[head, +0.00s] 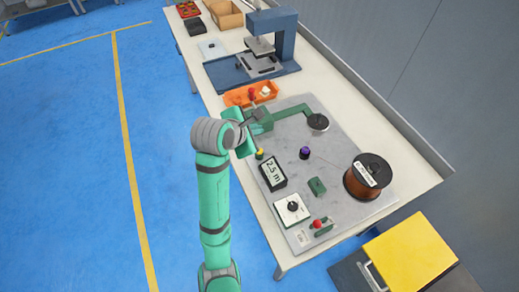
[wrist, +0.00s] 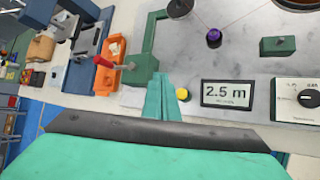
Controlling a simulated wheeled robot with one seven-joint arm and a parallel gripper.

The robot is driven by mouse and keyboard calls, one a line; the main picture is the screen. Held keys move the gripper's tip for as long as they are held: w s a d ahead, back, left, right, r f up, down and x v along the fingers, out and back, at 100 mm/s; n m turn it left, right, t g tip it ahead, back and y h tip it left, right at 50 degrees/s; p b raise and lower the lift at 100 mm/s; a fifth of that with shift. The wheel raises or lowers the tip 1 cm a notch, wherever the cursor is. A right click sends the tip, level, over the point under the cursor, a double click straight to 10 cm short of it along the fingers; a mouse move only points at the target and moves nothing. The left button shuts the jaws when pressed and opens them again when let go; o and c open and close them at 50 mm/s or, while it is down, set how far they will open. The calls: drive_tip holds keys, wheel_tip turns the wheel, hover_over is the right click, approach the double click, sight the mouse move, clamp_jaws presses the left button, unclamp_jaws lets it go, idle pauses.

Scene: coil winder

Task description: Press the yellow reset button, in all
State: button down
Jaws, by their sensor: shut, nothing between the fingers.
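The yellow reset button (head: 259,153) is a small round cap on the grey panel, close to the corner of the display (head: 272,172). In the wrist view the yellow button (wrist: 183,96) shows just right of my gripper (wrist: 165,82), left of the display (wrist: 227,93), which reads 2.5 m. My gripper is shut and empty, its teal fingers pointing toward the panel. It appears apart from the button, though the exact height gap cannot be told. In the head view the fingers are largely hidden by my own arm.
A green winder arm (head: 291,111) stands beyond my gripper, near an orange tray (head: 240,96). A purple knob (head: 304,153), green block (head: 317,186), wire spool (head: 361,182), white dial box (head: 291,208) and red button (head: 318,223) are on the panel. A blue press (head: 278,30) stands farther back.

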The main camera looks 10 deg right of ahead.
wheel_tip(320, 180, down, 6)
drive_tip(key=shift+w+f, duration=0.1)
drive_tip(key=shift+f, duration=0.95)
drive_tip(key=shift+d, duration=0.15)
idle(1.0)
drive_tip(key=shift+f, duration=0.1)
idle(0.3)
drive_tip(key=shift+f, duration=0.35)
